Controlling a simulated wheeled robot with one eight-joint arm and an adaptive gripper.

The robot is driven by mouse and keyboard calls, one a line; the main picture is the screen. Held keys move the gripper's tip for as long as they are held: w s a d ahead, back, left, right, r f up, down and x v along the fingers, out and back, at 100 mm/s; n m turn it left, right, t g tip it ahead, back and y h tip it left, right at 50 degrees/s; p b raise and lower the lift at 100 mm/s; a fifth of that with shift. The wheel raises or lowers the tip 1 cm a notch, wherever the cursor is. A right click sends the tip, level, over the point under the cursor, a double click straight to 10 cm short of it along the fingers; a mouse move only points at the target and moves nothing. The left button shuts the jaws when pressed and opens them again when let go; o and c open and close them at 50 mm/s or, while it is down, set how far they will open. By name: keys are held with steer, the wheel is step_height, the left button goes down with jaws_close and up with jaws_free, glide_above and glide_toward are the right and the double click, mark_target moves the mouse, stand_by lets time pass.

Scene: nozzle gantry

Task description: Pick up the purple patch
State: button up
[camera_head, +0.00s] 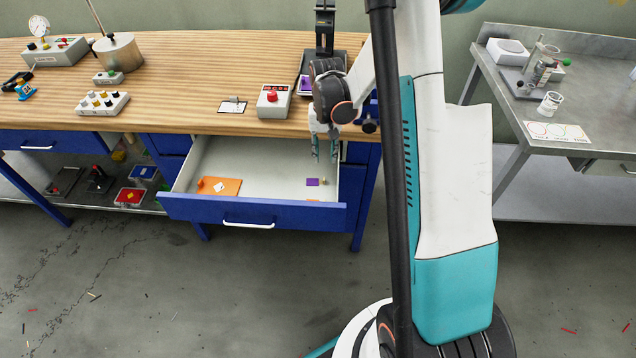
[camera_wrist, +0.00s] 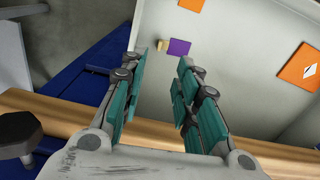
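A small purple patch (camera_head: 313,182) lies flat on the floor of the open drawer (camera_head: 250,211), near its right end. In the wrist view the purple patch (camera_wrist: 179,47) shows beyond the fingertips, just left of the right finger's tip. My gripper (camera_head: 324,150) is over the right part of the open drawer, above the patch and apart from it. In the wrist view my gripper (camera_wrist: 160,65) has its two teal-padded fingers spread apart with nothing between them.
A small tan piece (camera_wrist: 162,46) lies beside the patch. An orange plate (camera_head: 219,187) lies at the drawer's left. The wooden worktop (camera_head: 190,90) overhangs behind, carrying a grey box with a red button (camera_head: 273,101). Drawer walls surround the patch; the drawer's middle is clear.

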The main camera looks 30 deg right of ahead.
steer(key=b, duration=0.2)
glide_above(324, 178)
steer(key=f, duration=0.7)
steer(key=shift+s+a, duration=0.15)
steer(key=shift+s, duration=0.1)
steer(key=f+b, duration=0.2)
steer(key=f, duration=0.1)
steer(key=f+b, duration=0.1)
steer(key=f, duration=0.1)
steer(key=shift+w+d, duration=0.2)
steer(key=shift+w, duration=0.1)
steer(key=shift+r, duration=0.1)
jaws_close()
